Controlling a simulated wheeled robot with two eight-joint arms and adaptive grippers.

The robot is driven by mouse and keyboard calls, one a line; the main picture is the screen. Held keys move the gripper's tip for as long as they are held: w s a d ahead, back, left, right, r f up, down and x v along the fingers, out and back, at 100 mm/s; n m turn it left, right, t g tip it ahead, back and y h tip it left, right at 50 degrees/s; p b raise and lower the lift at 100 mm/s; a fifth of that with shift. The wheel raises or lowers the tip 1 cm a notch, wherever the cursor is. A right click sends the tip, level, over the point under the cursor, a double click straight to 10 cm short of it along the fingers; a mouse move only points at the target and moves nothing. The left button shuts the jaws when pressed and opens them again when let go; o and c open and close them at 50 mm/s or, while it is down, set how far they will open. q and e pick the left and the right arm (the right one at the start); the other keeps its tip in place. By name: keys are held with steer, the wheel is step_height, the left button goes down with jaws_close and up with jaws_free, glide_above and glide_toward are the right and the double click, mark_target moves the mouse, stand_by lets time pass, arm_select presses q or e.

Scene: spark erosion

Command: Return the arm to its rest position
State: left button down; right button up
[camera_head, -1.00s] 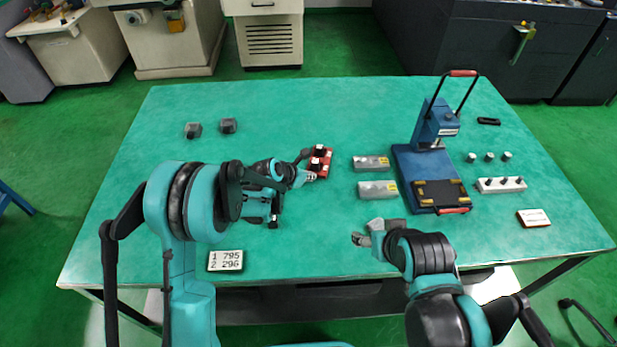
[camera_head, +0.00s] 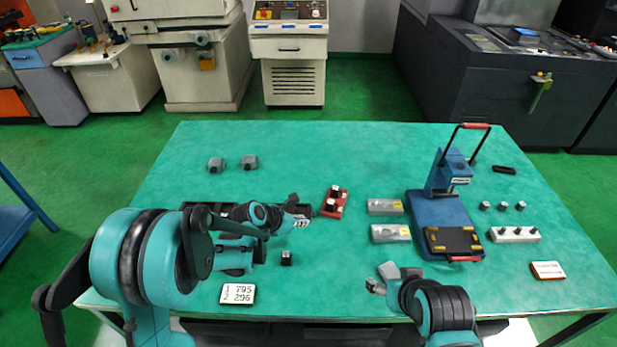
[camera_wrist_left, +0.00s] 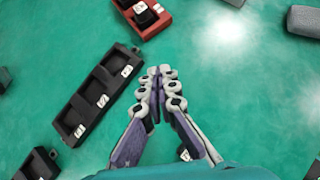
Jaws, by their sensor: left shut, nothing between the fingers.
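My left arm comes in from the left in the head view. Its gripper (camera_head: 299,211) is over the table, left of a red tray (camera_head: 342,211) and apart from it. In the left wrist view the left gripper (camera_wrist_left: 160,72) has its fingertips together with nothing between them, above bare green tabletop. My right gripper (camera_head: 379,280) is near the table's front edge, small in the head view; its finger gap is unclear. A black compartment tray (camera_wrist_left: 76,108) lies left of the left gripper in the wrist view; my arm partly hides it in the head view.
The red tray holds black blocks. A small black block (camera_head: 287,259) and a number display (camera_head: 238,293) lie in front of the left arm. Two grey blocks (camera_head: 389,207) (camera_head: 391,233) and a blue press (camera_head: 433,205) stand to the right. The back middle is clear.

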arm_select(q)
steer(key=s+a+r+m+y, duration=0.3)
steer(key=s+a+r+m, duration=0.4)
steer(key=s+r+m, duration=0.5)
steer(key=s+a+m+y, duration=0.1)
steer(key=s+a+m, duration=0.3)
steer(key=s+m, duration=0.3)
steer(key=s+a+m+y, duration=0.2)
steer(key=s+a+m, duration=0.1)
steer(key=s+m, duration=0.4)
steer(key=shift+s+a+m+t, duration=0.3)
steer(key=shift+s+a+m, duration=0.05)
steer(key=shift+m, duration=0.35)
